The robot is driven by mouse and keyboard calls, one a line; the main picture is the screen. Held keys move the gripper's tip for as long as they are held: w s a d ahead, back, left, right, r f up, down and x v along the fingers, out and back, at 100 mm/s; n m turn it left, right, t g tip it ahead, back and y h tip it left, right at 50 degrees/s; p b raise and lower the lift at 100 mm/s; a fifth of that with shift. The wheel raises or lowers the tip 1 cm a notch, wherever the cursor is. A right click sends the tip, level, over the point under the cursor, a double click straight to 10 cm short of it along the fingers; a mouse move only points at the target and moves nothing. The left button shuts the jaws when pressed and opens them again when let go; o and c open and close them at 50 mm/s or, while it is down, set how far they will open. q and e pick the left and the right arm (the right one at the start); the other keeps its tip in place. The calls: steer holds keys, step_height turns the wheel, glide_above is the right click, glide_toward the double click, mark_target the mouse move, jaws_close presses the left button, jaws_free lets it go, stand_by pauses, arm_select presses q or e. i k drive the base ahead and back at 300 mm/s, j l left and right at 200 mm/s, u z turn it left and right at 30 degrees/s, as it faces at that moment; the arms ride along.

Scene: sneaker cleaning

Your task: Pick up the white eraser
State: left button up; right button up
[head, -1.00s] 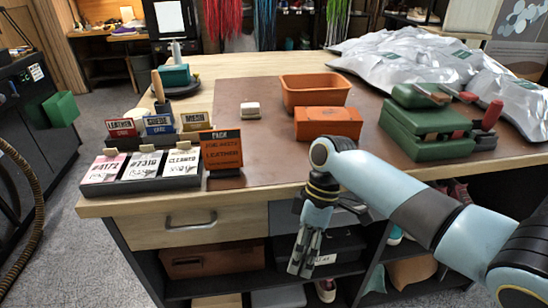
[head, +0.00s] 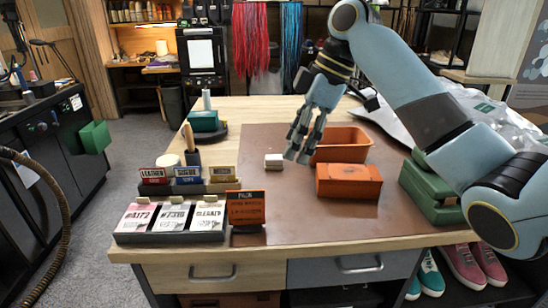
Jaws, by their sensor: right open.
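The white eraser (head: 273,161) is a small pale block lying on the brown mat (head: 262,189), left of the orange tray. My right gripper (head: 299,150) hangs above the mat with its fingers pointing down, just right of the eraser in the picture. Its fingers are apart and hold nothing. It looks higher than the eraser and not touching it. My left gripper is not in the head view.
An orange open tray (head: 341,143) and an orange box (head: 348,182) stand right of the eraser. A dark card stand (head: 172,236) and an orange sign (head: 246,207) are at the front left. Green boxes (head: 430,190) stand at the right. The mat's middle is clear.

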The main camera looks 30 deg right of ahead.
mark_target(272, 162)
steer(key=i+l, duration=0.7)
steer(key=i, duration=0.1)
